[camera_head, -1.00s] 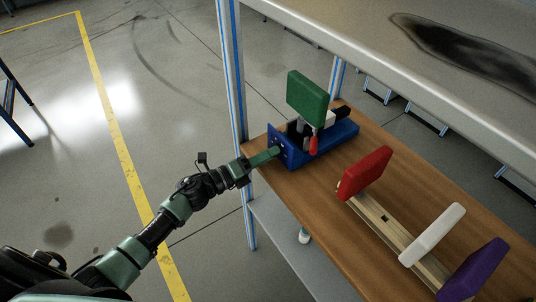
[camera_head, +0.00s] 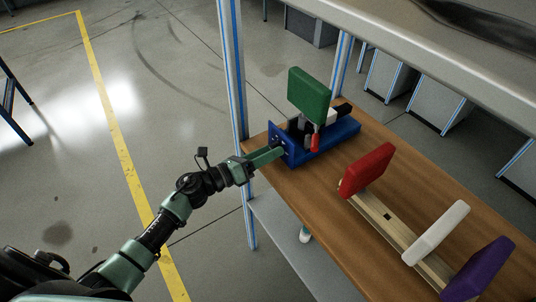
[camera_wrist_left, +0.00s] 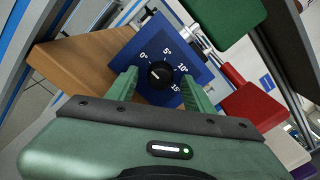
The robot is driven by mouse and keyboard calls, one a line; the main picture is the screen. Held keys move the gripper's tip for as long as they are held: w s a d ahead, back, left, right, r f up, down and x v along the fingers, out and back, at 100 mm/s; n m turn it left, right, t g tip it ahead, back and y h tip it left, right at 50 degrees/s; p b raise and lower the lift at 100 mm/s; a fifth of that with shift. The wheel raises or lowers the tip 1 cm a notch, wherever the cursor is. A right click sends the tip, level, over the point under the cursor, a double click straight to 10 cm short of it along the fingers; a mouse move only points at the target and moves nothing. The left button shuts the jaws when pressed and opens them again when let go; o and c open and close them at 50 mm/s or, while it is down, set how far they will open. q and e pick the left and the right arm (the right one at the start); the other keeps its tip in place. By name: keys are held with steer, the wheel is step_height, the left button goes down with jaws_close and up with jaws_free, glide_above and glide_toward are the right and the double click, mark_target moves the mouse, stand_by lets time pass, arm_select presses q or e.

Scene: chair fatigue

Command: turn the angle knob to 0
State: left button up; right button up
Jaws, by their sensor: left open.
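The angle knob (camera_wrist_left: 160,74) is a small black dial on a blue panel (camera_wrist_left: 188,60), with white labels 0°, 5°, 10° and 15° around it. Its white mark is too small for me to read the setting surely. My left gripper (camera_wrist_left: 159,80) is open, its green fingers on either side of the knob; I cannot tell whether they touch it. In the head view, the left gripper (camera_head: 280,152) reaches the near-left face of the blue fixture (camera_head: 328,146), and the knob is hidden there.
A green pad (camera_head: 309,94) and a red handle (camera_head: 315,143) stand on the fixture. On the wooden bench (camera_head: 330,215) are red (camera_head: 367,170), white (camera_head: 436,232) and purple (camera_head: 480,268) pads on a wooden bar. A blue-striped post (camera_head: 233,90) and an upper shelf (camera_head: 450,60) are close by.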

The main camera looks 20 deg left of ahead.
arm_select(q)
steer(key=m, duration=0.3)
steer(key=shift+f+m+b, duration=0.15)
steer(key=shift+m+b, duration=0.15)
steer(key=m, duration=0.3)
steer(key=b+v, duration=0.3)
steer(key=v, duration=0.5)
steer(key=s+a+f+n+y, duration=0.1)
steer(key=a+f+n+y, duration=0.1)
steer(key=f+n, duration=0.5)
steer(key=s+a+f+n+y+b, duration=0.1)
steer(key=s+a+f+n+y, duration=0.1)
steer(key=f+n, duration=0.5)
steer(key=s+a+f+n+g+y, duration=0.1)
steer(key=f+n+y, duration=0.3)
steer(key=f, duration=1.2)
steer(key=shift+s+a+n+y+b, duration=0.4)
steer(key=shift+a+n, duration=0.3)
steer(key=shift+n, duration=1.3)
steer(key=shift+s, duration=0.1)
